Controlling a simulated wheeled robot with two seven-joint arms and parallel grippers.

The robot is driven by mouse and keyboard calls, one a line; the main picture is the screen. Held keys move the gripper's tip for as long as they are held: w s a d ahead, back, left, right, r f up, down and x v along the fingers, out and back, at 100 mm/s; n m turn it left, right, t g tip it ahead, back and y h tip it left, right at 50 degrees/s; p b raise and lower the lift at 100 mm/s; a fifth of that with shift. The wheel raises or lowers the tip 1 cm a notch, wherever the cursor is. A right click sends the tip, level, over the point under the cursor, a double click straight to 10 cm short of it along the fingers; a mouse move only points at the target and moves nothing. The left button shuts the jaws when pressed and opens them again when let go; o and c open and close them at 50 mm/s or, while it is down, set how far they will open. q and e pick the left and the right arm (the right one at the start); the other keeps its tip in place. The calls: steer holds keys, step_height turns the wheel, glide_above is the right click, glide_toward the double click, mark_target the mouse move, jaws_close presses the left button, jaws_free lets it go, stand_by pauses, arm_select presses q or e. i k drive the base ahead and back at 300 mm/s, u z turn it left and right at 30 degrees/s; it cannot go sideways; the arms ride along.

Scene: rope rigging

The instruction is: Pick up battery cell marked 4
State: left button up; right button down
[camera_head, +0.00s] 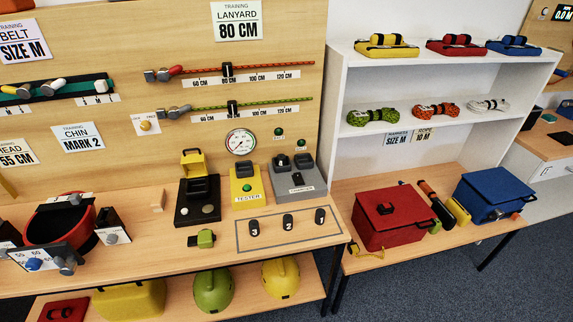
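Several small black battery cells stand on the wooden bench inside a grey outlined rectangle (240,247). The left cell (254,227) shows a 3 and the middle cell (288,221) shows a 2. The mark on the right cell (320,215) is too small to read. I cannot see a 4 on any cell. Behind them are a yellow tester (246,187) and a grey unit (297,178). A black base with an open yellow lid (194,163) stands to their left. Neither gripper is in view.
A green-and-black piece (205,238) lies left of the outline. A red helmet (60,225) and holders crowd the bench's left side. Red (391,218) and blue (493,194) boxes stand on the right bench. Bench around the cells is clear.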

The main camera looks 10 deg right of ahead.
mark_target(281, 158)
steer(key=z, duration=2.35)
steer(key=i, duration=1.55)
steer(key=u, duration=1.5)
